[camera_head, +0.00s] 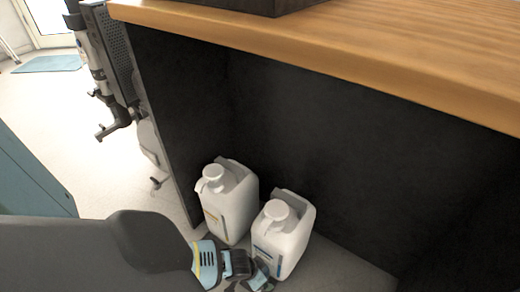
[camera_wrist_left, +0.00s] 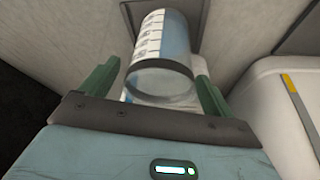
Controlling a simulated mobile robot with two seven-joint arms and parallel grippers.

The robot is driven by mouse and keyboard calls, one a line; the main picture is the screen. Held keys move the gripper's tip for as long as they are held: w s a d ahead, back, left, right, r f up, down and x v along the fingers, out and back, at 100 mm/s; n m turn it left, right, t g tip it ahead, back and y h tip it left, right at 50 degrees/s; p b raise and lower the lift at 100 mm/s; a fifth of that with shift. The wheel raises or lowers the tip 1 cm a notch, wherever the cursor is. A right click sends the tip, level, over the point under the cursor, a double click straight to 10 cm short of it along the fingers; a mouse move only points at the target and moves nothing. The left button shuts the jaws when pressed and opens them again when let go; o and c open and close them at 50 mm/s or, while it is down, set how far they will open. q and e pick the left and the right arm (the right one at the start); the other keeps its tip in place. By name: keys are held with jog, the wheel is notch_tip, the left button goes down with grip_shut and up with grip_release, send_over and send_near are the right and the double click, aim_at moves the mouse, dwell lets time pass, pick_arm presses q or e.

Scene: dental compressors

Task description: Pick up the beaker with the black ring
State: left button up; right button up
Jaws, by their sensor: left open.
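A clear cylindrical beaker (camera_wrist_left: 162,62) with a white printed scale and a bluish side shows in the left wrist view. A dark grey band (camera_wrist_left: 160,67) runs round its near end; I cannot tell whether it is a black ring. My left gripper (camera_wrist_left: 155,88) is open, with one green finger on each side of the beaker. I cannot tell whether either finger touches it. In the head view my left gripper (camera_head: 260,277) is low beside the white jugs, and the beaker cannot be made out there. My right gripper is not in view.
Two white jugs, a rear one (camera_head: 228,200) and a front one (camera_head: 282,235), stand on the floor under a wooden tabletop (camera_head: 350,45) with dark panels (camera_head: 330,140). One white jug (camera_wrist_left: 285,110) is close at right in the wrist view. Open floor (camera_head: 90,150) lies left.

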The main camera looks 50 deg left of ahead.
pick_arm(q)
jog(key=shift+r, duration=0.1)
jog(key=shift+c, duration=0.5)
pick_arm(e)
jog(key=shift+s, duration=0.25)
pick_arm(q)
jog(key=c, duration=1)
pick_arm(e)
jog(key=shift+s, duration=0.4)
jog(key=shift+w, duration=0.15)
